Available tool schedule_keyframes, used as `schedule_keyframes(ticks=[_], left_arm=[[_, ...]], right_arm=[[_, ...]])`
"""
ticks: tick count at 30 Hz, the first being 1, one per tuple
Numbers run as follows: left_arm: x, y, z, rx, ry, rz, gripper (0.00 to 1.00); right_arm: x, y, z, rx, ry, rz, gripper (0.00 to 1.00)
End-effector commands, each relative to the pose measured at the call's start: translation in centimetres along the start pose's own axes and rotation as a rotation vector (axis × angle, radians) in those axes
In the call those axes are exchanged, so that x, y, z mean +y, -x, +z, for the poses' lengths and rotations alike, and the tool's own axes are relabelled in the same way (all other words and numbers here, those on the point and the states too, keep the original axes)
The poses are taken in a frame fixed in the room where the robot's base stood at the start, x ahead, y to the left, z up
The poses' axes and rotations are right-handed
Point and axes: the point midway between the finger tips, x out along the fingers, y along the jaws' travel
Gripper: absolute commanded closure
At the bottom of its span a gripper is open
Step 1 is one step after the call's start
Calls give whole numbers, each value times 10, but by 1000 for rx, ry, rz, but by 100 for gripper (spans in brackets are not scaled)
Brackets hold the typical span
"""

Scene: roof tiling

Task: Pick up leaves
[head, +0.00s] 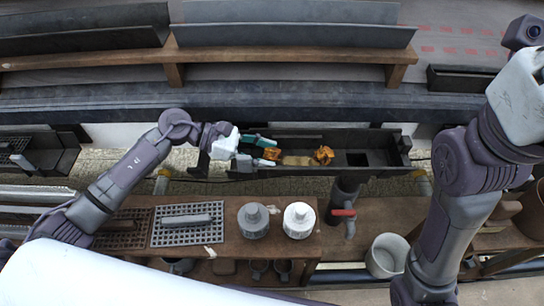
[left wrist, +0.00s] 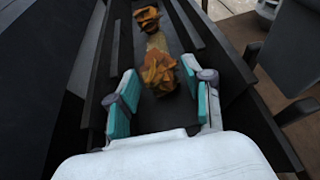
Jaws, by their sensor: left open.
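My left gripper (head: 266,152) is open at the left part of a dark gutter trough (head: 310,171). One clump of orange-brown leaves (head: 271,154) lies between or just ahead of its teal-padded fingers. In the left wrist view this clump (left wrist: 158,74) sits between the fingertips, with no clear contact. A second clump of leaves (head: 323,154) lies further right in the trough; it also shows farther ahead in the left wrist view (left wrist: 147,19). A tan patch (head: 297,160) lies between the clumps. My right arm is at the right; its fingers are out of view.
The trough walls stand close on both sides of the left gripper. A square opening (head: 357,159) is in the trough's right part. A wooden bench in front holds a grey canister (head: 253,221), a white canister (head: 299,221) and a grate (head: 187,224).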

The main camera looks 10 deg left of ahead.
Motion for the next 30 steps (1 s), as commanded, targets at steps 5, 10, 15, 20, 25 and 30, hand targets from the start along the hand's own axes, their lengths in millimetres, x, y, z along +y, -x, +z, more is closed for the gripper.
schedule_keyframes(ticks=[5, 10, 15, 20, 25, 30], left_arm=[[0, 0, 0, 0, 0, 0, 61], [0, 1, 0, 0, 0, 0, 79], [0, 1, 0, 0, 0, 0, 80], [0, 3, 4, 0, -1, 0, 80], [0, 11, 24, 0, -2, 0, 80], [0, 22, 52, 1, -2, 0, 80]], right_arm=[[0, 0, 0, -1, 0, 0, 60], [0, 0, 0, -1, 0, 0, 60], [0, 0, 0, 0, 0, 0, 60], [0, -3, 0, 2, -1, 0, 60], [3, 4, 9, -41, -5, 15, 60], [6, 11, 18, -90, -11, 33, 60]])
